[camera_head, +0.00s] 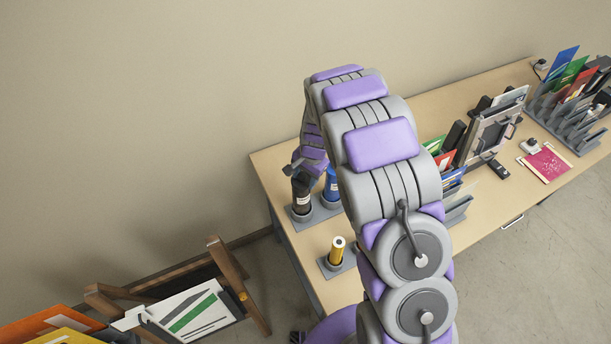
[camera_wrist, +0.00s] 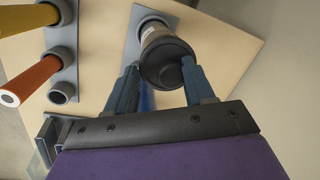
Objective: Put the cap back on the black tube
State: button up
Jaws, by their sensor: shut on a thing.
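The black tube (camera_head: 301,198) stands upright in a grey holder at the near left end of the table. My gripper (camera_head: 306,168) is right above it, pointing down. In the wrist view my gripper (camera_wrist: 160,68) has one finger on each side of the round black cap (camera_wrist: 170,60) and is shut on it. The cap lies over the end of the tube, whose pale label band (camera_wrist: 155,36) shows beyond it. I cannot tell whether the cap is seated or just above the rim.
A blue tube (camera_head: 331,186) stands close beside the black tube. A yellow tube (camera_head: 337,250) stands in a holder nearer the front edge. An orange tube (camera_wrist: 32,78) shows in the wrist view. File racks (camera_head: 572,108) and a laminator fill the right of the table (camera_head: 275,165).

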jog(key=shift+a, duration=0.6)
jog(key=o, duration=0.8)
jog(key=shift+d, duration=0.2)
jog(key=shift+c, duration=0.2)
jog(key=o, duration=0.4)
jog(key=shift+d, duration=0.5)
jog(key=o, duration=0.5)
jog(key=shift+a, duration=0.6)
jog(key=shift+c, duration=0.2)
jog(key=shift+d+r, duration=0.1)
jog(key=shift+d, duration=0.25)
jog(key=shift+d+r, duration=0.1)
jog(key=shift+r, duration=0.35)
jog(key=shift+a+r+p, duration=0.15)
jog(key=shift+r+p, duration=0.15)
jog(key=shift+r, duration=0.25)
jog(key=shift+a+r+p, duration=0.15)
jog(key=shift+r+p, duration=0.1)
jog(key=shift+r, duration=0.3)
jog(key=shift+d+r+p, duration=0.2)
jog(key=shift+r+p, duration=0.15)
jog(key=shift+r, duration=0.8)
jog(key=shift+a+r, duration=0.1)
jog(key=shift+r, duration=0.6)
grip_shut()
